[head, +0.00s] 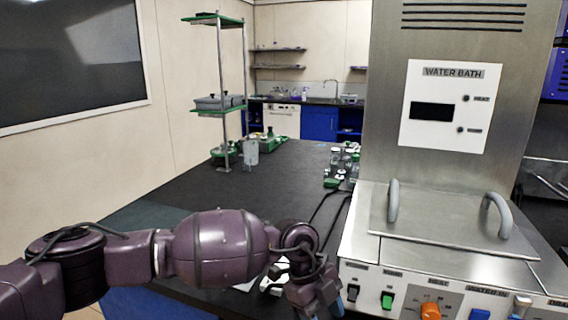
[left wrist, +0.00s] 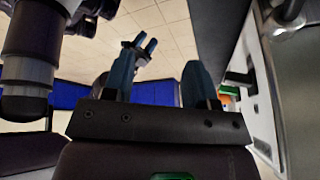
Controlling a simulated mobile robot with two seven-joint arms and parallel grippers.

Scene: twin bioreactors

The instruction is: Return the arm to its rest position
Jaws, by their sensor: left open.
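My left arm comes in from the left in the head view, stretched low across the front of the dark bench. Its gripper (head: 318,302) is at the bottom edge, close to the left front corner of the water bath (head: 430,90), and partly cut off. In the left wrist view the two blue-grey fingers of my left gripper (left wrist: 160,88) stand wide apart with nothing between them. Farther off in that view, what looks like my right gripper (left wrist: 139,45) shows two fingers apart and empty. My right arm is not in the head view.
The water bath's panel has switches and an orange knob (head: 431,311); its lid (head: 440,215) carries two handles. Bottles (head: 345,162) stand behind it on the black bench (head: 285,180). A green-shelved rack (head: 222,110) stands at the bench's far left. The bench's middle is clear.

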